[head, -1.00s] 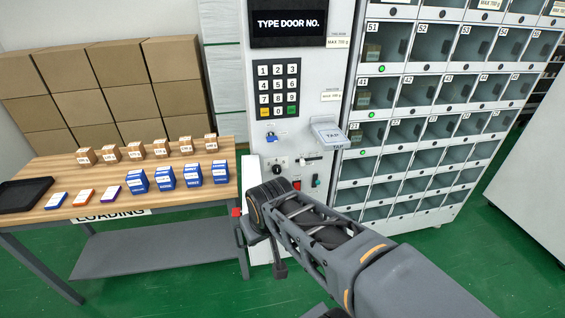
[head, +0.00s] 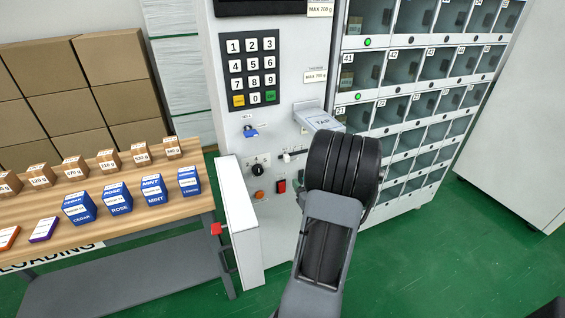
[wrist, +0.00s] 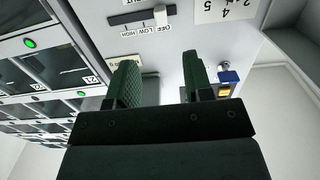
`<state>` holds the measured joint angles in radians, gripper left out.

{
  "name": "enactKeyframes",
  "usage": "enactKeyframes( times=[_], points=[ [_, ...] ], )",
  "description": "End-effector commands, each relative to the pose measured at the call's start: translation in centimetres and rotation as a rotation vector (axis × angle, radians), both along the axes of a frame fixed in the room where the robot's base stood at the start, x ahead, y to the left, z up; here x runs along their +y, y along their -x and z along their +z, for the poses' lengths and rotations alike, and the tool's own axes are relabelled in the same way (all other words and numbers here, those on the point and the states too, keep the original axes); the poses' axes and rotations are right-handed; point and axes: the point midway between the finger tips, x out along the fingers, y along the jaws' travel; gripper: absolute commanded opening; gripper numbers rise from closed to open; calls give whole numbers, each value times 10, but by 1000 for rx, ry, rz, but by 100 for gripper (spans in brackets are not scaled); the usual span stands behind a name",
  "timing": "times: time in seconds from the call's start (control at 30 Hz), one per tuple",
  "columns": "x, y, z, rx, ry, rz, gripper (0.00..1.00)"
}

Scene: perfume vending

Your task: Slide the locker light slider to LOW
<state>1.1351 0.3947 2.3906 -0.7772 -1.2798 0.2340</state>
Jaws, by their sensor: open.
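The locker light slider (wrist: 132,17) is a dark horizontal slot at the top of the wrist view. Its white knob (wrist: 161,16) sits at the right end of the slot there, by the OFF label. The labels OFF, LOW and HIGH appear upside down, with LOW in the middle. In the head view the small slider (head: 287,157) shows just left of my arm. My gripper (wrist: 159,76) is open and empty. Its two green-padded fingers point toward the panel, with the knob beyond and between them in the picture, apart from them.
The keypad (head: 251,67), blue padlock-like item (head: 251,131), black dial (head: 257,170) and red switch (head: 281,186) are nearby. Lockers (head: 420,100) stand right; a loading table (head: 190,213) stands left.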

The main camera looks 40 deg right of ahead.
Motion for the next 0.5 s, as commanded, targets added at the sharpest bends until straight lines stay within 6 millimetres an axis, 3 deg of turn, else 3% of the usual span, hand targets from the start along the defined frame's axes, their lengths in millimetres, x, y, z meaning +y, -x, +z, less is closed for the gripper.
enactKeyframes(
  times=[0.17,0.5],
  points=[
    [-5,-8,-2,-34,0,13,47],
    [-26,-69,-2,-35,0,19,47]
  ],
)
